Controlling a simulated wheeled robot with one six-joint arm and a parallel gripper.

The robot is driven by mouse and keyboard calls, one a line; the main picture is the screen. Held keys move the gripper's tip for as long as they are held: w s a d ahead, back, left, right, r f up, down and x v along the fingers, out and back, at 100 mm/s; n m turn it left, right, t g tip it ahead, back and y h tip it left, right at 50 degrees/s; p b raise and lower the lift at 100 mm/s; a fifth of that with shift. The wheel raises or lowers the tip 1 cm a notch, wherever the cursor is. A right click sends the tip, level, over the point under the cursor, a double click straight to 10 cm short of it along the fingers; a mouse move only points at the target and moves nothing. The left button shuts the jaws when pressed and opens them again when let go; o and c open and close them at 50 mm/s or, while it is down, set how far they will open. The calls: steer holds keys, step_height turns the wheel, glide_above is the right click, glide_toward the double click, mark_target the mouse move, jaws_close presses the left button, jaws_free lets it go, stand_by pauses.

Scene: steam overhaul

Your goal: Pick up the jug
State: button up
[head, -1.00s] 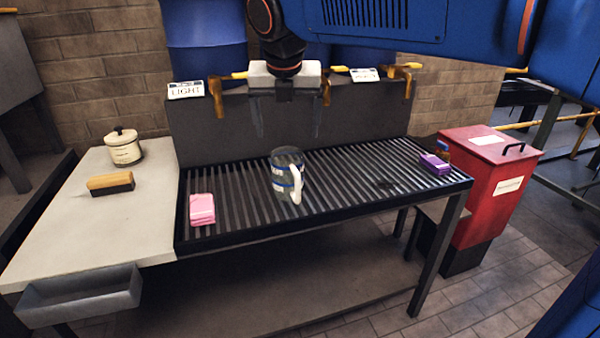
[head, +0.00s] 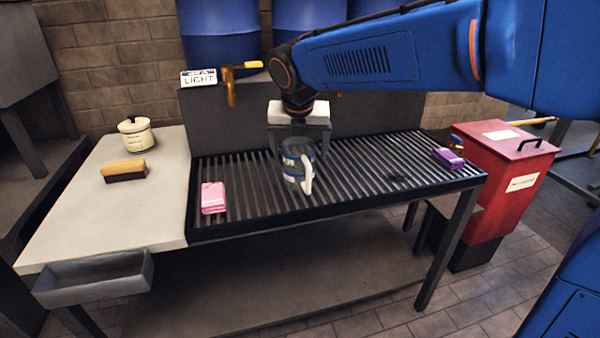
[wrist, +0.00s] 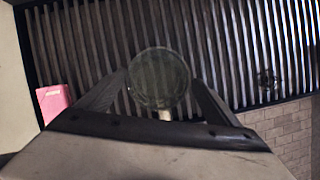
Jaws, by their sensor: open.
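The jug (head: 294,168) is a grey-green mug shape with blue and white bands and a white handle on its right side. It stands upright on the slatted grate (head: 240,180). My gripper (head: 299,146) points down at the jug, with its fingers at the level of the jug's upper part. In the wrist view the round top of the jug (wrist: 160,78) lies between the two open fingers (wrist: 156,100), with the handle partly showing below it. I cannot tell whether either finger touches the jug.
A pink block (head: 213,197) lies on the grate's left end and a purple pack (head: 448,158) on its right. A brush (head: 124,170) and a lidded pot (head: 135,134) stand on the pale left counter. A brass tap (head: 231,82) projects behind. A red bin (head: 495,190) stands right.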

mark_target(299, 162)
steer(key=x, duration=0.5)
steer(key=shift+s+a+f, duration=0.1)
steer(key=shift+s+a, duration=0.1)
steer(key=c, duration=1.3)
